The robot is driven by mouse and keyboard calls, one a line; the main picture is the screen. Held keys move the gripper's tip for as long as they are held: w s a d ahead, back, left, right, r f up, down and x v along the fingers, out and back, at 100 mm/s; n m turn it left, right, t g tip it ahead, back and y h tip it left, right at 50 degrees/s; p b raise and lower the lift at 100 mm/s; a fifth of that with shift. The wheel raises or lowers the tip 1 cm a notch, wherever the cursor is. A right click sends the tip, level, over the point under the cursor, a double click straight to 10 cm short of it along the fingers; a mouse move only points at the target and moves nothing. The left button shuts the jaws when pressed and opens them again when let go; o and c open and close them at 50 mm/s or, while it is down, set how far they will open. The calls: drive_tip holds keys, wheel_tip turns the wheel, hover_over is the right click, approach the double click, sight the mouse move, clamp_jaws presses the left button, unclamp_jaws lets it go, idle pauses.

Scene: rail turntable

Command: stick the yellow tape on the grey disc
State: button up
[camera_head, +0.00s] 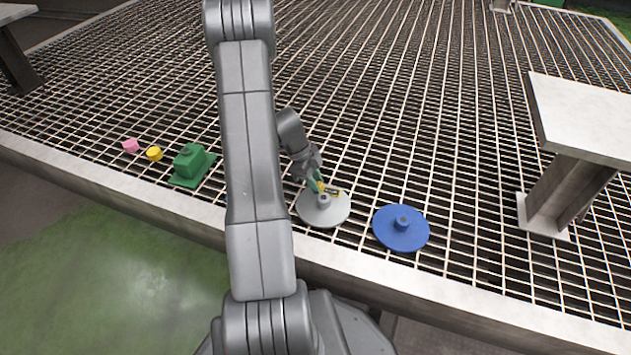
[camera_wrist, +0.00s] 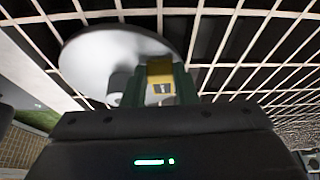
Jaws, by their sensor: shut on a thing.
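The grey disc (camera_head: 313,217) lies on the grating near its front edge, with a small grey knob at its middle. In the wrist view the disc (camera_wrist: 85,62) fills the upper left, partly hidden by my gripper. My gripper (camera_head: 319,186) is over the far side of the disc, beside the knob. In the wrist view its green fingers (camera_wrist: 158,88) are shut on the yellow tape (camera_wrist: 160,71), which has a dark mark on it. The tape (camera_head: 334,191) also shows in the head view at the fingertips. I cannot tell whether it touches the disc.
A blue disc (camera_head: 386,235) with a knob lies right of the grey one. A green block (camera_head: 190,160) on a green plate, a yellow piece (camera_head: 154,153) and a pink piece (camera_head: 130,146) are at left. A pale raised table (camera_head: 585,115) stands at right. The grating behind is clear.

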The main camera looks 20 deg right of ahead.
drive_tip(key=shift+f, duration=0.1)
drive_tip(key=o, duration=1)
drive_tip(key=p+v, duration=0.4)
drive_tip(key=v, duration=1)
drive_tip(key=shift+p, duration=0.3)
drive_tip(key=shift+d+f, duration=0.15)
drive_tip(key=shift+d, duration=0.05)
drive_tip(key=b+x, duration=0.4)
drive_tip(key=x, duration=0.9)
drive_tip(key=shift+s+f, duration=0.1)
drive_tip(key=shift+f, duration=0.15)
